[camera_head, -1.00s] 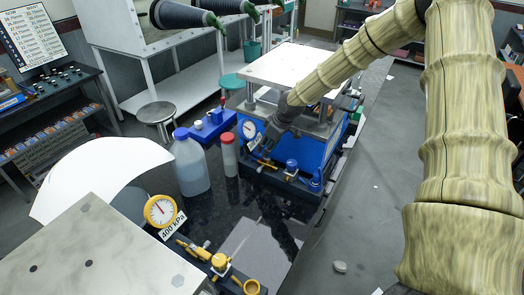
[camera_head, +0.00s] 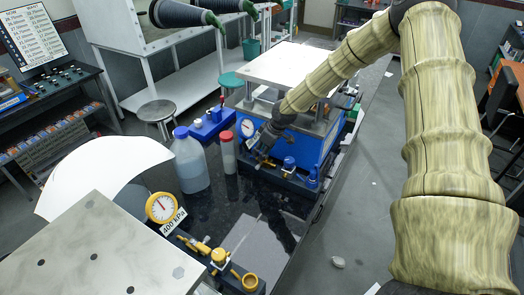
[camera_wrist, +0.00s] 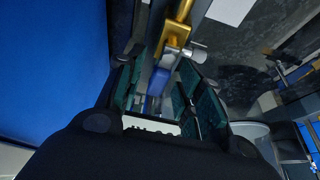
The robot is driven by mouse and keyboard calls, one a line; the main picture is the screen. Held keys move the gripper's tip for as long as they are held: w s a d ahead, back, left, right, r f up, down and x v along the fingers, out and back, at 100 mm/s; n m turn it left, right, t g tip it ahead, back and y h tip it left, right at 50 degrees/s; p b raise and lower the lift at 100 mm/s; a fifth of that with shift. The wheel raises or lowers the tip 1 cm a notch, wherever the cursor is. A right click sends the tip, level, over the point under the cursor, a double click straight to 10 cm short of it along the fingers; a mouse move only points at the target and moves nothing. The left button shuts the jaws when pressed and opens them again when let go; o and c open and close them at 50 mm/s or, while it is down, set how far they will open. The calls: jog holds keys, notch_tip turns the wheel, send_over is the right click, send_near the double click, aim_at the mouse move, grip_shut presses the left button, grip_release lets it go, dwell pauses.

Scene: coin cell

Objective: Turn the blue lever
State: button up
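The blue press (camera_head: 318,150) stands on the dark bench, with a gauge (camera_head: 247,127) and brass valve parts on its front. My gripper (camera_head: 257,150) is at the front left of this press, below the gauge, and hides much of the valve there. In the wrist view, my gripper (camera_wrist: 165,92) has its two teal-padded fingers apart. A blue piece, seemingly the blue lever (camera_wrist: 158,81), lies between them, below a brass fitting (camera_wrist: 174,38). I cannot tell whether either finger touches it.
A blue knob (camera_head: 289,163) stands on the press front, right of my gripper. A red-capped bottle (camera_head: 228,154) and a blue-capped jug (camera_head: 190,162) stand close on the left. A second press with yellow fittings (camera_head: 219,257) is in the foreground.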

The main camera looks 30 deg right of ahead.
jog(key=shift+s+r, duration=0.1)
grip_shut()
jog(key=shift+d+b, duration=0.1)
jog(key=shift+b, duration=0.2)
jog(key=m+b, duration=0.1)
jog(key=m+h+b, duration=0.1)
jog(key=m+b, duration=0.1)
jog(key=shift+d+m+t, duration=0.2)
jog(key=shift+m+t, duration=0.1)
jog(key=m+b, duration=0.1)
jog(key=m+h+b, duration=0.1)
jog(key=m, duration=0.1)
jog(key=m+h+b, duration=0.1)
jog(key=shift+d+m, duration=0.3)
jog(key=m, duration=0.1)
jog(key=m+h+b, duration=0.1)
jog(key=m, duration=0.1)
jog(key=m+h+b, duration=0.1)
jog(key=m, duration=0.1)
jog(key=shift+d+g, duration=0.35)
jog(key=shift+g, duration=0.05)
jog(key=m, duration=0.3)
jog(key=m+g+h+b, duration=0.1)
jog(key=shift+s+d, duration=0.15)
jog(key=shift+s, duration=0.1)
jog(key=shift+s+m, duration=0.1)
jog(key=shift+m, duration=0.4)
jog(key=shift+o, duration=1.3)
grip_release()
